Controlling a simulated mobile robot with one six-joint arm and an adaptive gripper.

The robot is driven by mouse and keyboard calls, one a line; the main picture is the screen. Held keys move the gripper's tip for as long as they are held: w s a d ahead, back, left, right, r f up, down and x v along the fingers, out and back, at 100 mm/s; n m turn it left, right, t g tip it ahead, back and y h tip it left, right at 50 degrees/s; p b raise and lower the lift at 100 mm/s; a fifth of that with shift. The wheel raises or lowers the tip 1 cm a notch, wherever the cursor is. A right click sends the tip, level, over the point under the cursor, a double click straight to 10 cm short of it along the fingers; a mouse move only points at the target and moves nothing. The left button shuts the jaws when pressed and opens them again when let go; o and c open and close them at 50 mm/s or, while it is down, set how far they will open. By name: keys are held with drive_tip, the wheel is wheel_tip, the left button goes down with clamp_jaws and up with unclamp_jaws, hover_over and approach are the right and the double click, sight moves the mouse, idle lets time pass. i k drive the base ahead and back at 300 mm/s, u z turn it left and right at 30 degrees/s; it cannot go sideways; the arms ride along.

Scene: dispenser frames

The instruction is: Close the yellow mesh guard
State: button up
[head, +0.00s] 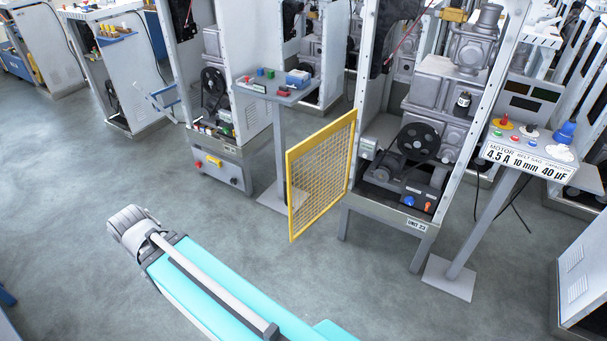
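The yellow mesh guard (320,174) is a yellow-framed panel with wire mesh. The cabinet's front opening is uncovered, showing a black pulley wheel, a motor and blue and orange knobs inside. My turquoise arm reaches in from the bottom of the head view, with its grey end at the left, apart from the guard and well in front of it. My gripper itself does not show.
A control pedestal (460,240) with buttons and a sign stands right of the cabinet. A small table (276,88) with coloured blocks stands behind the guard. Another cabinet (222,163) is further left. Grey floor (80,190) is clear at left and in front of the guard.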

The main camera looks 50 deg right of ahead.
sight(302, 147)
drive_tip(key=z, duration=0.05)
drive_tip(key=i, duration=2.9)
drive_tip(key=z, duration=2.15)
